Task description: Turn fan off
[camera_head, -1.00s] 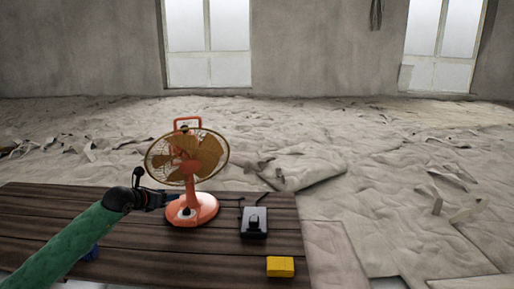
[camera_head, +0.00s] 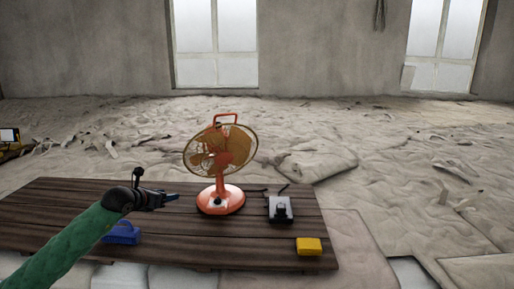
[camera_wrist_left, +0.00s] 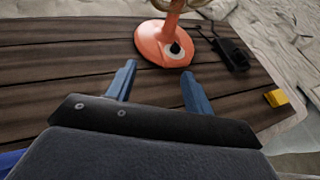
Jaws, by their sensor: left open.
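An orange desk fan (camera_head: 221,196) with a round brownish cage stands upright on the dark wooden table (camera_head: 160,262). A dark knob on a white patch (camera_head: 217,202) sits on the front of its base. My left gripper (camera_head: 171,197) is to the left of the fan base, apart from it. In the left wrist view, the two blue fingers of my left gripper (camera_wrist_left: 155,88) are spread with nothing between them. The fan base (camera_wrist_left: 165,46) and its dark knob (camera_wrist_left: 175,48) lie beyond the fingertips. My right gripper is not in view.
A black device with a cable (camera_head: 279,209) lies right of the fan. A yellow block (camera_head: 309,246) is near the table's front right edge. A blue object (camera_head: 122,234) lies below my left wrist. The table is bare between the gripper and fan.

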